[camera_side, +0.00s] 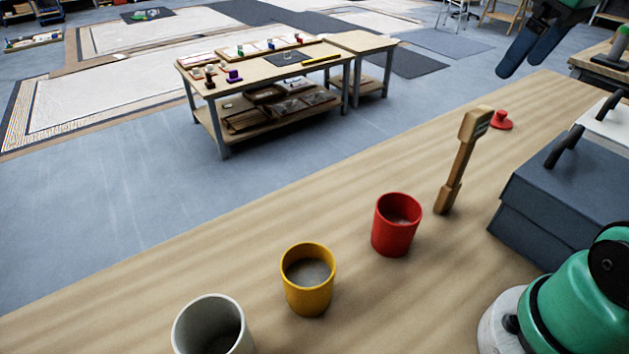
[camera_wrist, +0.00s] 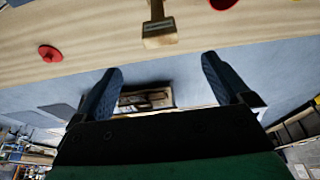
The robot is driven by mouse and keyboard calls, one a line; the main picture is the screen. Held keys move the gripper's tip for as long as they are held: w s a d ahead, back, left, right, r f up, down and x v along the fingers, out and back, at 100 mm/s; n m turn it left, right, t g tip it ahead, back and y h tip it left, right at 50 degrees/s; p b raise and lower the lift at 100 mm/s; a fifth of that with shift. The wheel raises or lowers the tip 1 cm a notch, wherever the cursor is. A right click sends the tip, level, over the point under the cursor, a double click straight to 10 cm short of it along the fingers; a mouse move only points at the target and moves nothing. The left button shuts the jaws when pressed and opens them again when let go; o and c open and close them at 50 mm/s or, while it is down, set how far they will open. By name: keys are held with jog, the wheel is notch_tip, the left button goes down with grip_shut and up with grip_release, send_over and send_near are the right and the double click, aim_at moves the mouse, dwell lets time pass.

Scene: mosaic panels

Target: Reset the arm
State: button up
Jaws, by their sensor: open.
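My gripper (camera_side: 537,47) is at the top right of the side view, raised above the bench, with its dark fingers apart. In the wrist view, my gripper (camera_wrist: 170,82) is open and nothing is between its fingers. The wooden bench top (camera_side: 130,275) lies below and has a wooden brush-like tool (camera_side: 463,163) standing upright on it. The tool's end also shows in the wrist view (camera_wrist: 159,30), beyond the fingertips and apart from them. My green base stands at the lower right.
A red cup (camera_side: 396,232), a yellow cup (camera_side: 308,285) and a white cup (camera_side: 208,318) stand in a row on the bench. A red knob-like piece (camera_side: 501,120) lies behind the tool; a dark blue box (camera_side: 560,205) with a handle is at right. The bench's left side is clear.

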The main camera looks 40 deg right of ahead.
jog(key=shift+w, duration=0.1)
jog(key=w+a+f+t, duration=0.3)
jog(key=w+a+f, duration=0.2)
jog(key=a+f, duration=0.5)
jog(key=shift+x, duration=0.95)
jog(key=shift+s+a+f, duration=0.1)
jog(key=shift+s, duration=0.05)
